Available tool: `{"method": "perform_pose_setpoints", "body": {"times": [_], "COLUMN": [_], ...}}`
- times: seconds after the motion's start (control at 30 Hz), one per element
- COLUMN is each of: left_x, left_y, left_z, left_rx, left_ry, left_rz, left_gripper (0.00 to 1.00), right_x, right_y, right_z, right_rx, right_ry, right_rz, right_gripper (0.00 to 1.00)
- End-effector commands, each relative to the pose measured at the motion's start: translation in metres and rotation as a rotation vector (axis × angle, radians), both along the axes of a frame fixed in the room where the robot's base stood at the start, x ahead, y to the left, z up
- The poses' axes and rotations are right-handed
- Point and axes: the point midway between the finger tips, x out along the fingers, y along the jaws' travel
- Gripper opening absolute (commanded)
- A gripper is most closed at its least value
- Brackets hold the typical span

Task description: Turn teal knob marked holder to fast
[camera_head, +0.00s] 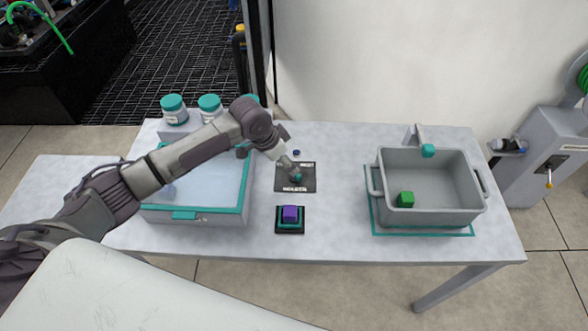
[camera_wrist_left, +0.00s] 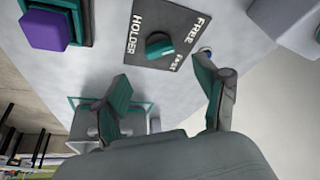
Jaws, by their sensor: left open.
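The teal knob (camera_wrist_left: 158,45) sits on a dark panel (camera_wrist_left: 137,22) lettered HOLDER, FREE and FAST. FREE and FAST are along one edge, HOLDER along another. I cannot tell for certain which label the knob points to. In the head view the panel (camera_head: 283,181) lies mid-table, with the knob (camera_head: 297,178) partly hidden by the gripper. My left gripper (camera_wrist_left: 163,72) is open and empty. Its two fingers are spread to either side of the knob's line in the wrist view, with no visible contact. My right gripper is not in view.
A purple block (camera_head: 290,214) sits on a teal and black base in front of the panel. A teal-rimmed tray (camera_head: 190,216) is on the left, under my arm. Lidded jars (camera_head: 173,108) are behind.

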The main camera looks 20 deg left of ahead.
Motion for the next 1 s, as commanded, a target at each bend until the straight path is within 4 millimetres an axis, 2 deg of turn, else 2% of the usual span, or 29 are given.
{"method": "perform_pose_setpoints", "body": {"times": [0.1,0.33,0.5,0.8,1.0], "left_x": [0.007,0.019,0.023,0.023,0.023], "left_y": [-0.007,-0.016,-0.018,-0.019,-0.019], "left_z": [-0.024,-0.058,-0.069,-0.070,-0.070], "left_rx": [0.000,-0.001,0.000,0.000,0.000], "left_ry": [0.002,0.000,-0.001,-0.002,-0.002], "left_rz": [0.001,0.002,0.000,-0.001,-0.001], "left_gripper": [0.73,0.73,0.73,0.73,0.40], "right_x": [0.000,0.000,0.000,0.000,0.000], "right_y": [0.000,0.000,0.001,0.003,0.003], "right_z": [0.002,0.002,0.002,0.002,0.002], "right_rx": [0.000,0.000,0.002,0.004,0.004], "right_ry": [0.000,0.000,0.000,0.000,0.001], "right_rz": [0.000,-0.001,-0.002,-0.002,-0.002], "right_gripper": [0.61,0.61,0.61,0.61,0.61]}}
